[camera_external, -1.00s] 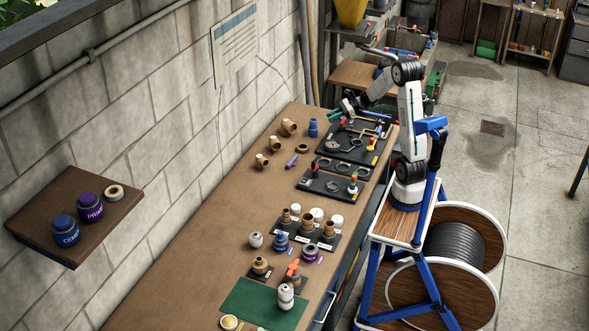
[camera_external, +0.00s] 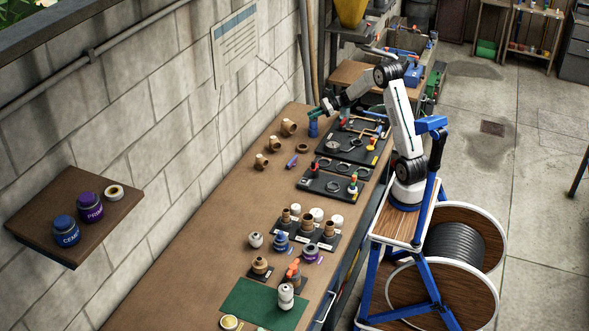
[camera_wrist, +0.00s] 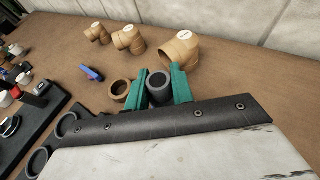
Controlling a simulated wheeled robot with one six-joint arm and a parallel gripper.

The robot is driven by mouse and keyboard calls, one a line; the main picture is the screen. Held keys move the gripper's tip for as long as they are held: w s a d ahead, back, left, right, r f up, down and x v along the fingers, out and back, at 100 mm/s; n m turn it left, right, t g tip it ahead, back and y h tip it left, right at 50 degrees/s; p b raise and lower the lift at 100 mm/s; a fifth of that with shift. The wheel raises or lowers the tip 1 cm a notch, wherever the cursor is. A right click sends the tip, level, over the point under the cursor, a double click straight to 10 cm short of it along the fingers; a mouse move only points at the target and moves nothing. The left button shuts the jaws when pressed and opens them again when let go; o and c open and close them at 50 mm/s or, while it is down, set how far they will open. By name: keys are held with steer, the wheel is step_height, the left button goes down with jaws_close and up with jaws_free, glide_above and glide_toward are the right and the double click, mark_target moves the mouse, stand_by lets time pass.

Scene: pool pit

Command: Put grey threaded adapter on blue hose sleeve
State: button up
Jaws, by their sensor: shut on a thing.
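The grey threaded adapter (camera_wrist: 160,93) is held between the green fingers of my gripper (camera_wrist: 160,86), seen in the wrist view as a dark grey round piece with a darker top. In the external view my gripper (camera_external: 319,108) is at the far end of the workbench, over the blue hose sleeve (camera_external: 313,129). The sleeve stands upright on the wood. I cannot tell whether adapter and sleeve touch. The wrist view does not clearly show the sleeve; the fingers and held piece cover that spot.
Brown elbow fittings (camera_external: 288,127) stand by the wall, left of the sleeve. A brown ring (camera_external: 302,149) and a small purple-blue piece (camera_external: 292,161) lie nearby. A black tool board (camera_external: 350,143) is to the right. The bench's left middle is clear.

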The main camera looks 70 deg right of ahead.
steer(key=o, duration=1)
steer(key=shift+f, duration=0.1)
